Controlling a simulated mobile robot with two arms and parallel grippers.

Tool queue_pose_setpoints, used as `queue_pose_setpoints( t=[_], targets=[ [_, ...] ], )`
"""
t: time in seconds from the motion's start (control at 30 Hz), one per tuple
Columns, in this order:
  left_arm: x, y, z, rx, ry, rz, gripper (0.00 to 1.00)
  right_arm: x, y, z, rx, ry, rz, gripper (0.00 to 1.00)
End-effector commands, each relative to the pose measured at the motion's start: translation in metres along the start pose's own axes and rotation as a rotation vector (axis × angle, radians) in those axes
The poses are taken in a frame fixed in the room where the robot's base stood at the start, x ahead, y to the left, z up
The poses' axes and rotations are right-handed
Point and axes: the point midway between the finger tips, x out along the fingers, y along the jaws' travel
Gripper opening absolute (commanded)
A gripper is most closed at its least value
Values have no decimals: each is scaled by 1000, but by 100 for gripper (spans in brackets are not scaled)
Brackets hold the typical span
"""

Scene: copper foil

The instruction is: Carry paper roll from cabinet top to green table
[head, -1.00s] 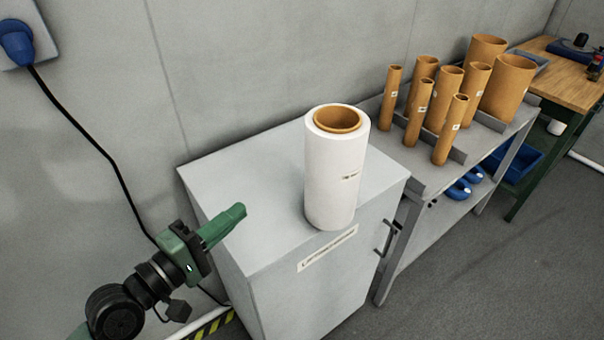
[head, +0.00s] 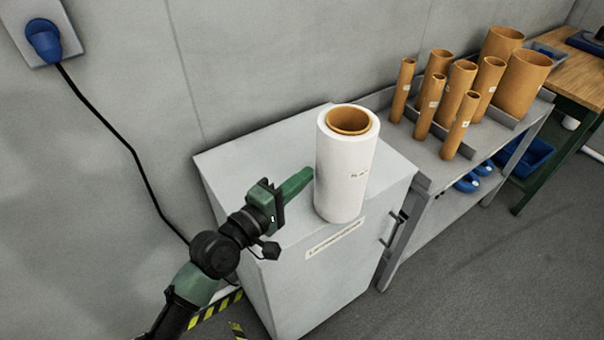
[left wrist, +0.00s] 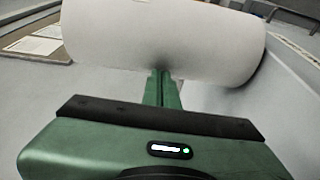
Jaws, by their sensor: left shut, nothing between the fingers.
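The white paper roll (head: 343,180) with a brown cardboard core stands upright on the grey cabinet top (head: 250,160), near its front edge. My left gripper (head: 308,175) is shut and empty, with its green fingertips at the roll's left side. In the left wrist view the roll (left wrist: 165,40) lies across the picture right beyond the closed fingers (left wrist: 162,75); I cannot tell whether they touch it. My right gripper is not in view. The green-legged table (head: 575,85) with a wooden top stands at the far right, partly cut off.
A grey shelf (head: 440,168) beside the cabinet holds several brown cardboard tubes (head: 460,95). Blue items lie on its lower level. A wall socket with a blue plug (head: 44,40) and black cable is at the left. Grey floor (head: 490,270) is clear in front.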

Motion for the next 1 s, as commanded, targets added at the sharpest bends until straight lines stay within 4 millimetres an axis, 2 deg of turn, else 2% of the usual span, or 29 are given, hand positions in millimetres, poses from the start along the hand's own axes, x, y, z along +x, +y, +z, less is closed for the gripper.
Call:
queue_pose_setpoints(
  t=[0.3,0.53,1.0],
  targets=[
    [1,0,1,0,0,0,0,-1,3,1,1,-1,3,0],
    [18,2,18,-3,-1,0,0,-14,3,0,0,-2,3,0],
    [18,0,16,1,0,0,0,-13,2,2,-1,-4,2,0]
  ],
)
